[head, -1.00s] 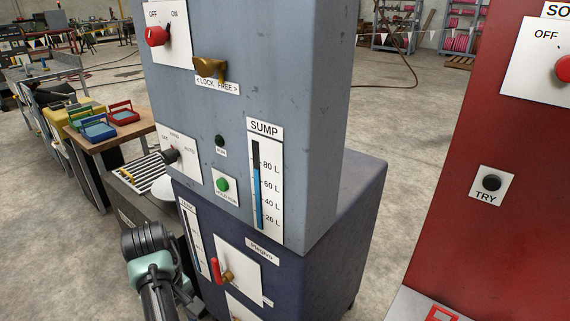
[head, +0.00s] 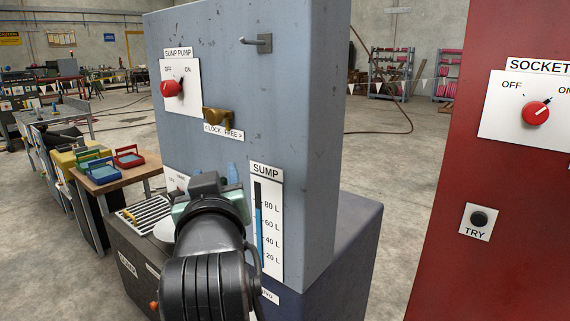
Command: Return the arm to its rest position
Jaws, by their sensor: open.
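My arm rises from the bottom of the head view, in front of the grey-blue cabinet (head: 245,95). Its dark, ribbed links and a teal-grey joint cover the lower left of the cabinet front. A small bluish shape shows just above the joint, too unclear to name. I see nothing held.
The cabinet bears a red SUMP PUMP knob (head: 172,89), a brass latch (head: 216,119), a hook (head: 262,42) and a SUMP gauge (head: 266,215). A red cabinet (head: 480,160) stands right. A table (head: 112,181) with coloured boxes stands left. Floor shows between the cabinets.

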